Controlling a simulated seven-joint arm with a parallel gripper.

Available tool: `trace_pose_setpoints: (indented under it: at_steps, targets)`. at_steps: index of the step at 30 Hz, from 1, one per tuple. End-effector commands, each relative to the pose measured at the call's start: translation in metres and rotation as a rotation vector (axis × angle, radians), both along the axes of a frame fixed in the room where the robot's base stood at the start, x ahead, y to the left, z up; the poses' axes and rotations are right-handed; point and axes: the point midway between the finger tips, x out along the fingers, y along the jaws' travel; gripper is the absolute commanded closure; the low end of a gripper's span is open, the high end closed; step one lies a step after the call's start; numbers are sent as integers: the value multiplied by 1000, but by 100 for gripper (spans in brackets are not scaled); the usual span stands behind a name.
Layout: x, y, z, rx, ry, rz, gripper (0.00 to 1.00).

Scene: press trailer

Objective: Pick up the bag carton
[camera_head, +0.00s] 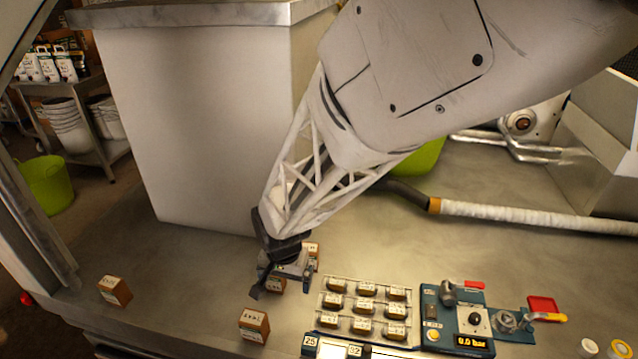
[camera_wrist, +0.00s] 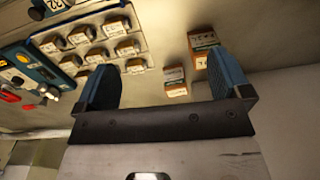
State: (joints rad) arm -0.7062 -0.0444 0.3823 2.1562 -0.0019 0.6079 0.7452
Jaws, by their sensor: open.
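Several small brown cartons with white labels are in view; I cannot read which is the bag carton. One more carton (camera_head: 115,290) stands at the far left, and another (camera_head: 313,250) is just behind my gripper. My gripper is open and points down, with nothing held.
A rack of small cartons (camera_head: 348,311) is right of my gripper, with a blue valve panel (camera_head: 432,310) and a gauge reading 0.0 bar (camera_head: 473,342) beyond. A large pale bin (camera_head: 205,130) stands behind. The steel bench is clear between the left cartons.

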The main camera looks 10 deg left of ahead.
Motion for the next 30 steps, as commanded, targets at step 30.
trace_pose_setpoints:
  at_steps: [30]
  targets:
    - [-37,86,-85,-26,31,-5,4]
